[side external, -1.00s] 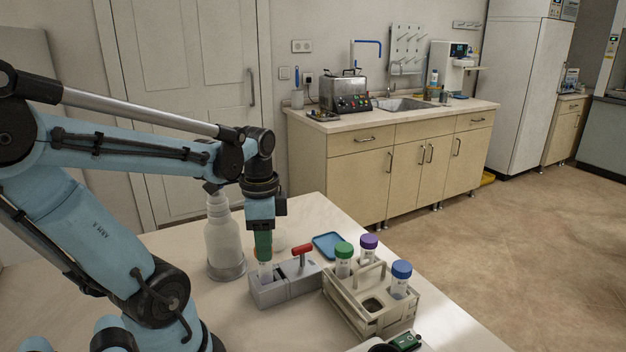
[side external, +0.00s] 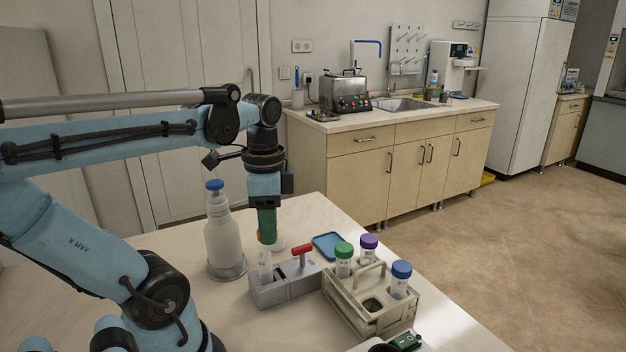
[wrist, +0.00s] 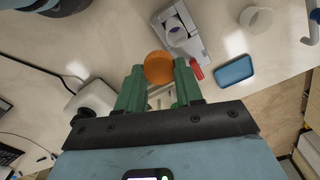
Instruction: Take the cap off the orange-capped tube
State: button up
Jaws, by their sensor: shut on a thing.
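My gripper (side external: 267,238) is shut on the orange cap (wrist: 158,67), which sits between the green fingertips in the wrist view. In the side view only an orange sliver of the cap shows beside the fingers. The clear tube (side external: 265,264) stands upright and uncapped in the grey holder (side external: 284,290) with a red T-handle (side external: 302,252). The cap is held above the tube and apart from it. In the wrist view the open tube mouth (wrist: 177,36) shows just beyond the cap.
A white bottle with a blue top (side external: 222,238) stands left of the holder. A blue tray (side external: 328,244) lies behind it. At the right, a beige rack (side external: 347,309) holds green-, purple- and blue-capped tubes. A white round container (wrist: 256,19) stands behind the holder.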

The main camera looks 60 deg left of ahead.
jog(key=d+r, duration=0.5)
jog(key=d, duration=0.3)
jog(key=n, duration=0.5)
send_over(333, 245)
notch_tip(333, 245, down, 11)
notch_tip(333, 245, down, 10)
